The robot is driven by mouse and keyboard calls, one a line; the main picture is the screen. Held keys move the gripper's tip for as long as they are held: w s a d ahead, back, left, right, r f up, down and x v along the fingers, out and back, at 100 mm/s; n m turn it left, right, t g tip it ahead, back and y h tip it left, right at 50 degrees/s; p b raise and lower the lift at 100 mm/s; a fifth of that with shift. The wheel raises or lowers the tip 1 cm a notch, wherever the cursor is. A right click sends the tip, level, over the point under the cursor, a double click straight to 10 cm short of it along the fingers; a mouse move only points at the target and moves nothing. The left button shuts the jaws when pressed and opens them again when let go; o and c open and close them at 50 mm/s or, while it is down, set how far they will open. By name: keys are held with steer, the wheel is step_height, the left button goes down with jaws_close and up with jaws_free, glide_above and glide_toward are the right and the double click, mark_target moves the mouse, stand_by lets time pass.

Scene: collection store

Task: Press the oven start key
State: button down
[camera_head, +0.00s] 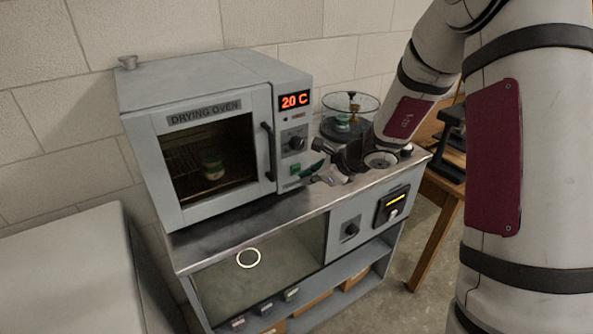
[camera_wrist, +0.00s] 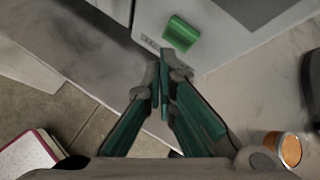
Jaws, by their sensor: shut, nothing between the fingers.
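The drying oven (camera_head: 195,80) stands on a metal-topped cabinet, with its door shut and a jar visible behind the glass. Its control strip has a red display reading 20 C (camera_head: 294,100), a dark knob (camera_head: 296,143) and a green key (camera_head: 294,170) low down. The green key also shows in the wrist view (camera_wrist: 181,33), just beyond my fingertips. My gripper (camera_head: 309,172) is at the lower right of the oven front. In the wrist view, my gripper (camera_wrist: 164,66) is shut and empty. I cannot tell whether the fingertips touch the oven face.
The metal top (camera_head: 235,213) is bare before the oven. A glass vessel (camera_head: 350,106) stands right of the oven, behind my arm. An orange-topped jar (camera_wrist: 290,150) is at lower right.

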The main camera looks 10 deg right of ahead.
steer(key=shift+w, duration=0.1)
stand_by(0.5)
steer(key=shift+w+a, duration=0.15)
steer(key=shift+w, duration=0.15)
steer(key=shift+w+a, duration=0.15)
steer(key=shift+w, duration=0.3)
stand_by(0.7)
steer(key=shift+s, duration=0.1)
steer(key=shift+s+d+b, duration=0.3)
steer(key=shift+s+b, duration=0.1)
steer(key=shift+s, duration=0.35)
steer(key=shift+s, duration=0.15)
steer(key=s, duration=0.1)
steer(key=s+d, duration=0.1)
steer(key=s, duration=0.2)
steer(key=shift+s+d, duration=0.25)
steer(key=shift+r, duration=0.1)
stand_by(0.6)
